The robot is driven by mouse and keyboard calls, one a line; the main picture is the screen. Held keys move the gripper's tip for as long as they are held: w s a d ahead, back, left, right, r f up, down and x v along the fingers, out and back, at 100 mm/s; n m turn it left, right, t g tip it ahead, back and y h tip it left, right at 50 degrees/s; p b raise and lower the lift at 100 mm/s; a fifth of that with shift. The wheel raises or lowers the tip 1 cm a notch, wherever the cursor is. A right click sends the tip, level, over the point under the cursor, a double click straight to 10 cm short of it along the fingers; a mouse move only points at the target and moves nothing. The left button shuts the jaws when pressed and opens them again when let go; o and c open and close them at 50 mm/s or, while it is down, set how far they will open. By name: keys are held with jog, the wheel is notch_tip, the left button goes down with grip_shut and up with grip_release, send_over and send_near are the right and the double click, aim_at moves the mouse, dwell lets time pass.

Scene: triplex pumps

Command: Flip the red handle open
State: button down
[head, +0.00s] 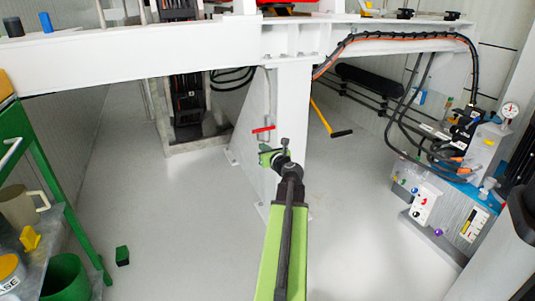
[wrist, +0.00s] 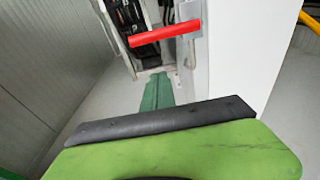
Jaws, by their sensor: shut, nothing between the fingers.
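The red handle (head: 263,129) is a short bar on the side of the white post, just above my gripper in the head view. In the wrist view the red handle (wrist: 165,33) lies nearly level across the upper middle, its right end close to the white post (wrist: 250,50). My gripper (head: 266,153) is shut and empty, just below the handle in the head view. In the wrist view my gripper (wrist: 158,95) points up toward the handle, with a visible gap between them. The handle's mount is hard to make out.
The white post (head: 291,130) and overhead beam (head: 160,55) stand close to my arm. A yellow lever with a black grip (head: 341,133) is right of the post. A hydraulic unit (head: 440,205) stands at right, a green cart (head: 60,190) at left. The floor between is mostly clear.

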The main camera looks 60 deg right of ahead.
aim_at(264, 129)
jog(key=r+p, duration=0.1)
jog(key=w+d+r+p, duration=0.1)
jog(key=w+r+p, duration=0.1)
jog(key=shift+w+d+r+p, duration=0.1)
jog(key=shift+d+r+p, duration=0.15)
jog(key=shift+d+p, duration=0.1)
